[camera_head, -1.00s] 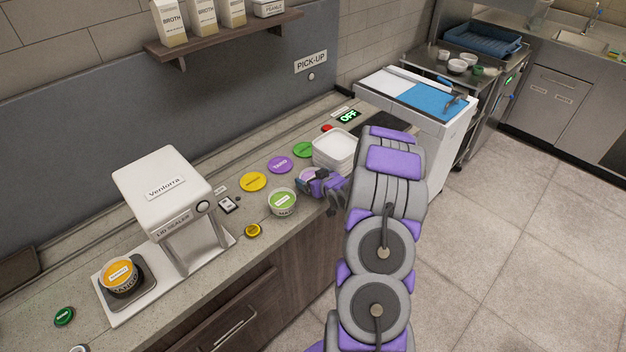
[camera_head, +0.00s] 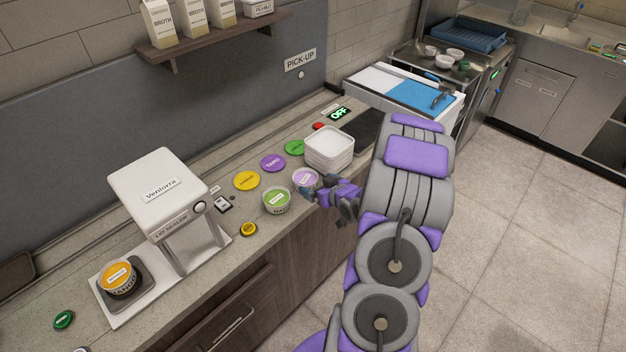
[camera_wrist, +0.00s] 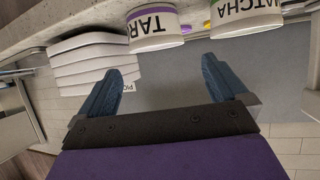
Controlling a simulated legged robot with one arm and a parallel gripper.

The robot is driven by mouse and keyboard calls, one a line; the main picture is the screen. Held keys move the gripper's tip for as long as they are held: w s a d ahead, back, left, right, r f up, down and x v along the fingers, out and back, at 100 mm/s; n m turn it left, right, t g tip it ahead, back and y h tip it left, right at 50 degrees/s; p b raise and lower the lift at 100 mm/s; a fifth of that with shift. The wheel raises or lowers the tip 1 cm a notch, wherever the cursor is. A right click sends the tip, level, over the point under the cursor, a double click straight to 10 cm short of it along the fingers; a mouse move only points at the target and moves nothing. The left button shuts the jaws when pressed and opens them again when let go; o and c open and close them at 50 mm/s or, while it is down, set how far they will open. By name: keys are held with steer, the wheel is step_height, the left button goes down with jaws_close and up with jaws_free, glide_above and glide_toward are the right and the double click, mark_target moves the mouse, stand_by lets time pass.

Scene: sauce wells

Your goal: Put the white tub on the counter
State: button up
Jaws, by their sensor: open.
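A small white tub with a label (camera_head: 258,7) stands on the wall shelf at the top of the head view, cut off by the frame edge. My gripper (camera_head: 326,200) is at the counter's front edge, open and empty, well below and to the right of that tub. In the wrist view my gripper (camera_wrist: 163,78) has its two blue fingers spread with nothing between them. The taro cup (camera_head: 305,178) stands on the counter just beyond the fingers, and the wrist view shows it upside down (camera_wrist: 153,30). The counter (camera_head: 225,262) runs below the shelf.
A green-labelled matcha cup (camera_head: 277,202) and a stack of white square containers (camera_head: 330,148) flank the taro cup. Coloured discs (camera_head: 247,181) lie behind. The lid sealer (camera_head: 160,200) holds an orange-topped cup (camera_head: 118,278). Several broth cartons (camera_head: 190,15) share the shelf (camera_head: 215,45).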

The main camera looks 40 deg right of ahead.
steer(key=s+a+r+n+g+h, duration=0.1)
steer(key=s+a+r+g, duration=0.3)
steer(key=a+r, duration=0.25)
steer(key=s+a+r+g, duration=0.3)
steer(key=a+r+g, duration=0.15)
steer(key=a, duration=0.35)
steer(key=s+a+r+g+y, duration=0.1)
steer(key=s+a+r+g, duration=0.2)
steer(key=s+a, duration=0.7)
steer(key=s+a+r+g+y, duration=0.2)
steer(key=s+a+r, duration=0.3)
steer(key=s+a, duration=0.5)
steer(key=s+g, duration=0.1)
steer(key=s, duration=0.3)
steer(key=shift+s+a+r+n, duration=0.2)
steer(key=shift+r+n, duration=0.1)
steer(key=shift+n, duration=0.1)
steer(key=shift+d, duration=0.15)
